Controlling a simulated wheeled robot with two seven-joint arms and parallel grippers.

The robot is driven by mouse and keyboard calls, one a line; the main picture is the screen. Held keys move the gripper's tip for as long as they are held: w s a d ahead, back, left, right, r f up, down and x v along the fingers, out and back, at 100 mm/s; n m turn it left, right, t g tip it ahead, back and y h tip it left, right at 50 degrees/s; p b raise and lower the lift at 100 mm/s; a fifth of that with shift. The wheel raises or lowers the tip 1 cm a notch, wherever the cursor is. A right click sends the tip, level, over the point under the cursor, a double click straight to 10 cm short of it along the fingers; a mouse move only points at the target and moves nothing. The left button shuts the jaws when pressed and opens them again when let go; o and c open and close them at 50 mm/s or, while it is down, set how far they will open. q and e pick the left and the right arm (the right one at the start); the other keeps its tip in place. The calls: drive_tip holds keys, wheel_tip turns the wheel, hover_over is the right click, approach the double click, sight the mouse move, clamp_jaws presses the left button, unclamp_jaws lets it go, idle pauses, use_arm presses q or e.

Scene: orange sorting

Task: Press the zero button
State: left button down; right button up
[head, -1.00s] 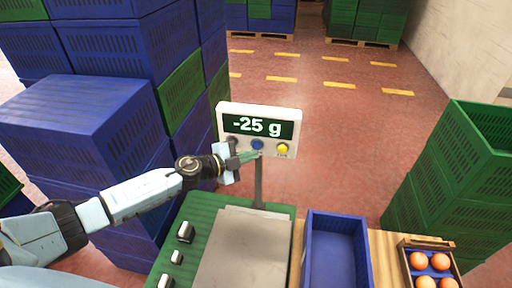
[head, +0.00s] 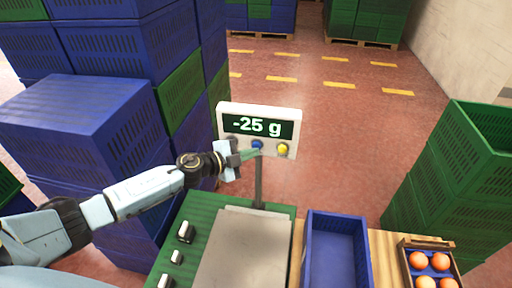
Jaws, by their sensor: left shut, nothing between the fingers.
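The scale's display panel (head: 290,114) stands on a post behind the weighing plate (head: 243,255) and reads -25 g. Below the reading are a blue button (head: 257,144) and a yellow button (head: 283,149); a third, at the left, is mostly hidden behind my gripper. Any button labels are too small to read. My left gripper (head: 252,154) is shut and empty. Its fingertips are at the lower edge of the blue button; I cannot tell whether they touch it. My right gripper is not in view.
Weights (head: 185,232) stand on the green board left of the plate. An empty blue crate (head: 309,250) and a box of oranges (head: 403,243) are to the right. Blue crates (head: 75,110) stack up at the left, green crates (head: 455,200) at the right.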

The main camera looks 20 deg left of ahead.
use_arm(q)
drive_tip(key=shift+w+a, duration=0.15)
drive_tip(key=shift+w, duration=0.35)
idle(0.3)
idle(0.4)
drive_tip(key=shift+s+d+p, duration=0.25)
drive_tip(key=shift+s+p, duration=0.2)
drive_tip(key=shift+s, duration=0.5)
drive_tip(key=shift+s+d+p, duration=0.2)
drive_tip(key=shift+s+p, duration=0.1)
drive_tip(key=shift+s, duration=0.5)
drive_tip(key=shift+s+d+p, duration=0.25)
drive_tip(key=shift+s+p, duration=0.1)
drive_tip(key=shift+s, duration=0.45)
drive_tip(key=shift+s+d+p, duration=0.2)
drive_tip(key=shift+s+p, duration=0.1)
drive_tip(key=shift+s, duration=0.5)
